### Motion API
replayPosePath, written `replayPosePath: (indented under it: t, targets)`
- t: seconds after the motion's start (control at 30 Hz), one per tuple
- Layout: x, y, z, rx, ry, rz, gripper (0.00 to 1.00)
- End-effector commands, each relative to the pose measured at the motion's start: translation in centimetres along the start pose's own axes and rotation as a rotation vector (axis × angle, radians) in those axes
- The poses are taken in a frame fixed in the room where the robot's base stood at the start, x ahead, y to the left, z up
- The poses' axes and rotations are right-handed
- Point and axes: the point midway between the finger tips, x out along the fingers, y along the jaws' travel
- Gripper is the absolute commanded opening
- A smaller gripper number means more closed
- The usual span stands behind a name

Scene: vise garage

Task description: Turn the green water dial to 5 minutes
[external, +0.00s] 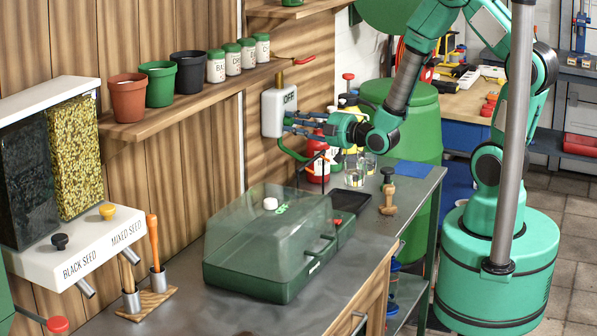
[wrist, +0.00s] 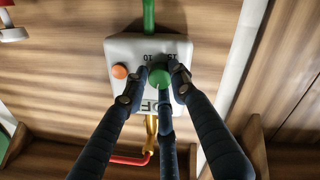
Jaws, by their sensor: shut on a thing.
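The water timer box (external: 277,113) is white and is fixed to the wooden wall, with "OFF" lettering on it. In the wrist view the box (wrist: 130,48) shows the numbers 10 and 15 near the dial, partly covered by my fingers. The green water dial (wrist: 159,78) sits on the front of the box between my fingertips. My gripper (wrist: 158,82) is shut around the dial, with dark fingers on its left and right and one below. In the external view my gripper (external: 297,125) reaches the box from the right. The dial's pointer setting cannot be read.
An orange button (wrist: 120,71) is on the box beside the dial. A red-handled valve (wrist: 130,158) and a green pipe (wrist: 149,17) join the box. A shelf with pots (external: 190,107) is to the left. A covered propagator (external: 270,245) and bottles stand on the bench below.

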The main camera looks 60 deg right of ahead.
Motion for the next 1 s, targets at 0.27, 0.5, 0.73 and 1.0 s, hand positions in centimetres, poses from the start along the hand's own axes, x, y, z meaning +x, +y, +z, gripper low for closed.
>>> replayPosePath:
  t: [0.27, 0.5, 0.73, 1.0]
  targets:
    - [-0.16, -0.34, 0.45, 0.244, -0.021, -0.023, 0.0]
    - [-0.17, -0.33, 0.44, 0.471, -0.036, -0.042, 0.0]
    - [-0.19, -0.34, 0.47, 0.686, -0.05, -0.06, 0.0]
    - [-0.24, -0.42, 0.44, 0.888, -0.063, -0.077, 0.0]
